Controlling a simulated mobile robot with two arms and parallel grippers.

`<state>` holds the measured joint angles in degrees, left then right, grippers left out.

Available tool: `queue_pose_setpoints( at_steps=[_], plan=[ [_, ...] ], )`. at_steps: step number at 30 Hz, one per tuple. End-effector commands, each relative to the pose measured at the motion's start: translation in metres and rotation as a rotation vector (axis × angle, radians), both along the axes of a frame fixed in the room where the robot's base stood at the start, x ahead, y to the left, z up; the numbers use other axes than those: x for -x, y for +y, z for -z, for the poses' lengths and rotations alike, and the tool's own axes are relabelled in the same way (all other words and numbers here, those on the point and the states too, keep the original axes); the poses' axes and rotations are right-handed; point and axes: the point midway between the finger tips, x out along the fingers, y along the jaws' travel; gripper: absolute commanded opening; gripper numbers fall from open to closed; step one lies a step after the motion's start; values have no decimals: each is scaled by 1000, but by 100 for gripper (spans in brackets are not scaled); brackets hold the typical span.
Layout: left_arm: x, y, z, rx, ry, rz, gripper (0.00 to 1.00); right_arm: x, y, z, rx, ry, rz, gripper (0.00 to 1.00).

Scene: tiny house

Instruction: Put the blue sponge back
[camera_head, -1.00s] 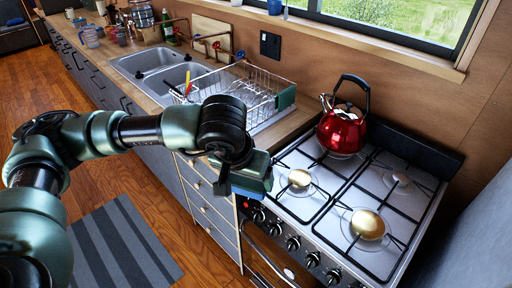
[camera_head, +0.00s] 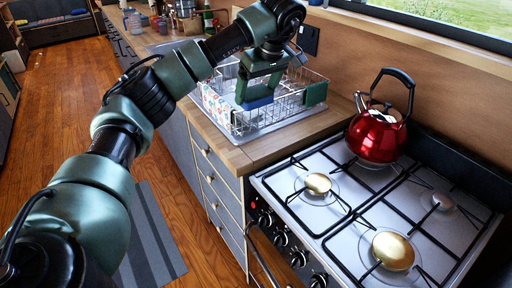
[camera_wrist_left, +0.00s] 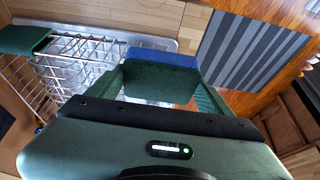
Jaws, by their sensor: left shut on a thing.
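The blue sponge (camera_head: 257,103) is held at the tips of my left gripper (camera_head: 259,92). In the left wrist view, the sponge (camera_wrist_left: 162,57) shows a blue edge and a dark green face between the two fingers (camera_wrist_left: 160,82). My left gripper is shut on it and points down over the wire dish rack (camera_head: 289,108), near the rack's middle in the head view. The rack (camera_wrist_left: 75,62) lies left of the sponge in the left wrist view. I cannot tell whether the sponge touches the rack. My right gripper is not in view.
A green holder (camera_head: 315,94) hangs at the rack's right end. A patterned cloth (camera_head: 216,106) is at its left side. A red kettle (camera_head: 376,137) stands on the gas stove (camera_head: 350,190) to the right. Some bare wooden counter (camera_head: 265,148) lies between rack and stove.

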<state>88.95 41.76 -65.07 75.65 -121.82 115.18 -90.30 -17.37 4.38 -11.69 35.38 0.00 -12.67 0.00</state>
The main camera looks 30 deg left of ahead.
Motion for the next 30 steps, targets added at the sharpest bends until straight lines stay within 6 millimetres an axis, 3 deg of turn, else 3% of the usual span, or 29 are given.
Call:
queue_pose_setpoints(
  at_steps=[1, 12, 30],
  plan=[
    [1, 0, 21, 2, 8, 2, 42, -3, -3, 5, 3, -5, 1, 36],
    [1, 0, 106, 1, 4, 2, 42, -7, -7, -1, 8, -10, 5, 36],
    [1, 0, 166, 0, 0, 2, 42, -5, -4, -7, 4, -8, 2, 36]
  ],
)
